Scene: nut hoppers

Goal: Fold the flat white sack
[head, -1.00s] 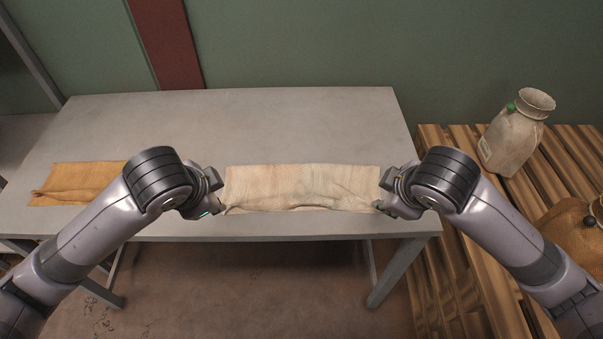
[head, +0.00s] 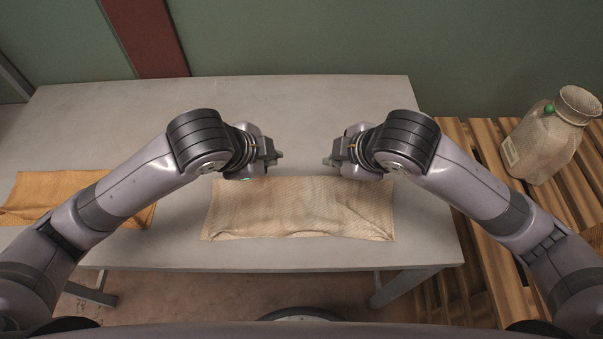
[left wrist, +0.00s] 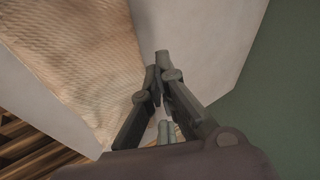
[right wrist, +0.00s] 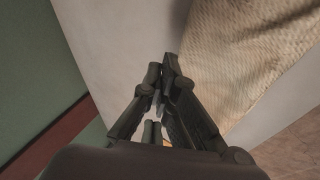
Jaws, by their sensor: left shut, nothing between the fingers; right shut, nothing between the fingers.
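The white sack (head: 300,212), cream-coloured and woven, lies as a wide flat strip along the front of the grey table (head: 300,108). Its near edge is slightly rumpled. My left gripper (head: 279,156) is shut and empty above the far edge of the sack, left of its middle. My right gripper (head: 328,161) is shut and empty above the far edge, right of its middle. The sack also shows in the left wrist view (left wrist: 80,60) and in the right wrist view (right wrist: 250,55), beside the shut fingers and apart from them.
An orange-brown cloth or sack (head: 50,190) lies flat at the table's left, partly behind my left arm. A filled pale sack with a green tie (head: 545,138) stands on a wooden pallet (head: 480,160) at the right. The back of the table is clear.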

